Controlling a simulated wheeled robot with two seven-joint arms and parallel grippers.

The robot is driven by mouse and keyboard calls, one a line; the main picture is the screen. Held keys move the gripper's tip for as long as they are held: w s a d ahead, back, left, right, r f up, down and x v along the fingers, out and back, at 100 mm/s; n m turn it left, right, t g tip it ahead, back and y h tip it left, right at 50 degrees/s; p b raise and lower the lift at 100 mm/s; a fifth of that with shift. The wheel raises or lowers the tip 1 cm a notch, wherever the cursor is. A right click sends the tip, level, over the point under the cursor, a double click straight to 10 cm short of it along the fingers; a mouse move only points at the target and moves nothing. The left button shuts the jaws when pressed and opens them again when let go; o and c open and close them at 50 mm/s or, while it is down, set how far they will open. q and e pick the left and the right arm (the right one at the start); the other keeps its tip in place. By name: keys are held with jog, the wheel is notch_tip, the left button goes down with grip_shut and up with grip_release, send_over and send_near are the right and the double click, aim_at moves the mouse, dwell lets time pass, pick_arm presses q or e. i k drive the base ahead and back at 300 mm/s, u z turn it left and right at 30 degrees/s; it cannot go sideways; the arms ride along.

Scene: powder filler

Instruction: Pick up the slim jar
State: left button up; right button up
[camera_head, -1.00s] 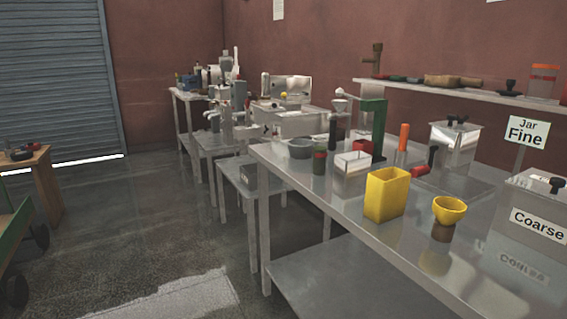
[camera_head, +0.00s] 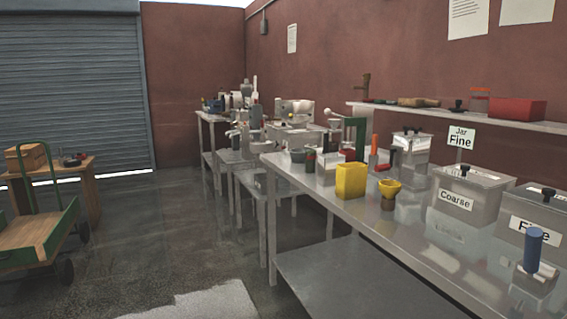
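No thing is marked as the slim jar, and I cannot tell for sure which one it is. A clear jar with an orange lid (camera_head: 479,100) stands on the wall shelf, partly hidden. Neither of my grippers is in view.
A yellow funnel (camera_head: 389,191), a "Coarse" bin (camera_head: 470,190), a "Fine" bin (camera_head: 535,220) and a blue-handled tool (camera_head: 533,250) stand on the table. A green cart (camera_head: 40,236) is at the left. The floor (camera_head: 150,250) between is open.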

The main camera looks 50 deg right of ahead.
aim_at(311, 150)
jog(key=z, duration=0.5)
jog(key=i, duration=2.1)
jog(key=z, duration=1.8)
jog(key=i, duration=1.15)
jog(key=z, duration=1.25)
